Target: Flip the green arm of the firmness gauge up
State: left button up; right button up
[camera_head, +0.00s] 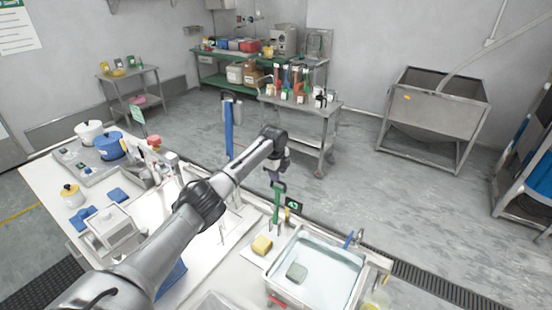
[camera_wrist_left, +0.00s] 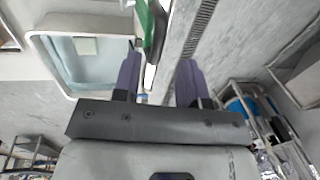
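The green arm (camera_head: 277,207) of the gauge stands roughly upright beside the water basin in the head view. In the left wrist view the green arm (camera_wrist_left: 156,32) reaches down from the top, its lower end near the gap between my fingers. My left gripper (camera_head: 278,179) points down at the upper end of the green arm. In the left wrist view the purple fingers of the left gripper (camera_wrist_left: 159,80) are spread apart, with no clear contact on the arm. The gauge's base is hard to make out. My right gripper is not in view.
A water basin (camera_head: 335,253) with a greenish block (camera_head: 297,272) in it stands right of the green arm. A yellow sponge (camera_head: 262,244) lies in front. Pots and blue items crowd the left counter.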

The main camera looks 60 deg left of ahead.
pick_arm(q)
notch_tip(320, 180, up, 8)
jog(key=s, duration=0.1)
jog(key=shift+s+d, duration=0.15)
jog(key=shift+d, duration=0.1)
jog(key=shift+n, duration=0.3)
dwell(0.4)
